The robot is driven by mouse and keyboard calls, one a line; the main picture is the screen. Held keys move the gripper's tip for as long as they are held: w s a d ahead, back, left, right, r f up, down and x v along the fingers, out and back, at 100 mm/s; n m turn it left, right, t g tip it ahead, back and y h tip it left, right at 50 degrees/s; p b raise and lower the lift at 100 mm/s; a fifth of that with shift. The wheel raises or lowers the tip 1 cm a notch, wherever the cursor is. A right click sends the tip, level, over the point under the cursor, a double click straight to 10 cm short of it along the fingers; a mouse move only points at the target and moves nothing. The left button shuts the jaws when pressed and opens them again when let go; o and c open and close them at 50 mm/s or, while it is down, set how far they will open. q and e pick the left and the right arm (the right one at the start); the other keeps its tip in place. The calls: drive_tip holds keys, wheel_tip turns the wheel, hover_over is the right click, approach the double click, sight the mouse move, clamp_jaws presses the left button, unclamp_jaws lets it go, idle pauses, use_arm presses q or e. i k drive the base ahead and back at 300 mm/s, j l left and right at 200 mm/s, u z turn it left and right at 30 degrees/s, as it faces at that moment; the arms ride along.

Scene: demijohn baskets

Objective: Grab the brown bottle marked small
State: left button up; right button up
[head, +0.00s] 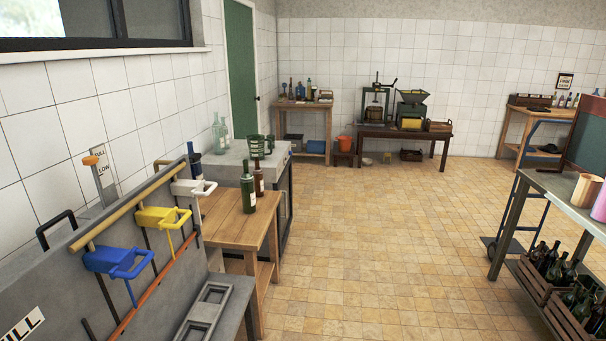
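A brown bottle (259,181) with a pale label stands upright on the small wooden table (228,222) at the left. A dark green bottle (248,190) with a white label stands just in front of it and to its left. The writing on the labels is too small to read, so I cannot tell which bottle is marked small. Small bottles (291,89) stand on the far table, and one of them looks brownish. Neither of my grippers is in view.
A grey trough (150,250) with blue, yellow and white spouts fills the near left. At right are a metal-framed table (570,188) and bottle crates (545,290). The middle floor is clear.

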sight(258, 172)
drive_tip(key=i+z, duration=0.35)
drive_tip(key=i, duration=1.55)
